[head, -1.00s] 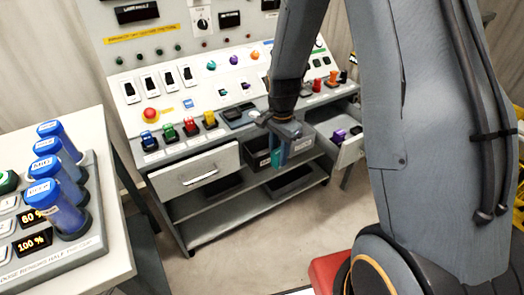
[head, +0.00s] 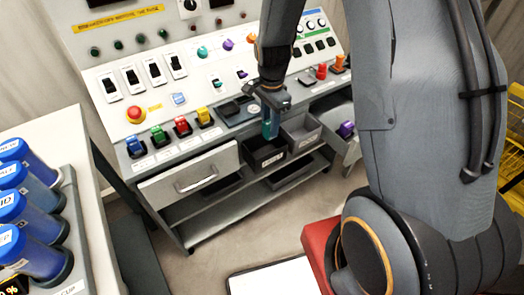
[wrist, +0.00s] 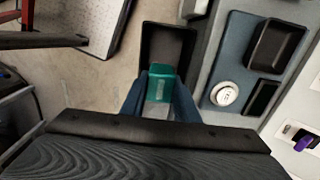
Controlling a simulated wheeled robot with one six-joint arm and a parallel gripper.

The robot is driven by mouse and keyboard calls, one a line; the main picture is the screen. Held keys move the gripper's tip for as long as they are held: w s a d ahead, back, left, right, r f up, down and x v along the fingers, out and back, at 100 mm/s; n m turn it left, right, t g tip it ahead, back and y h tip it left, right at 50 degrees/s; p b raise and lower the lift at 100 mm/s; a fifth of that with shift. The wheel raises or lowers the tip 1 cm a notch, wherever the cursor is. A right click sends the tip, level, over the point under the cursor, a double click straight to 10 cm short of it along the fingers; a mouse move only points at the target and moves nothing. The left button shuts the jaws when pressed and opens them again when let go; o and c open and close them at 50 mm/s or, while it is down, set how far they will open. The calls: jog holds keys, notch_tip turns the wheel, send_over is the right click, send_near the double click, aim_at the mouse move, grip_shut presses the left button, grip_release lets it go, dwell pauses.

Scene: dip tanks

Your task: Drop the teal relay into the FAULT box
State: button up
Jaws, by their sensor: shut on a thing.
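My gripper (head: 270,112) is shut on the teal relay (head: 271,128), holding it upright above the front of the control desk. In the wrist view the relay (wrist: 160,80) sits between the two fingers (wrist: 160,100). A dark open box (head: 264,157) with a pale label hangs just below the relay in the head view. A second grey open box (head: 302,133) is to its right. The labels are too small to read, so I cannot tell which is the FAULT box. In the wrist view one dark box (wrist: 167,30) lies beyond the relay.
An open drawer (head: 190,185) is left of the boxes. A purple relay (head: 346,129) is at the right drawer. A lower shelf (head: 235,200) holds dark bins. A table with blue-capped tubes (head: 30,220) is at left.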

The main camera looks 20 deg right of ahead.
jog(key=shift+f+b, duration=1.75)
jog(key=shift+f, duration=0.8)
jog(key=o, duration=1.2)
jog(key=shift+r+b, duration=0.3)
jog(key=shift+r, duration=3.7)
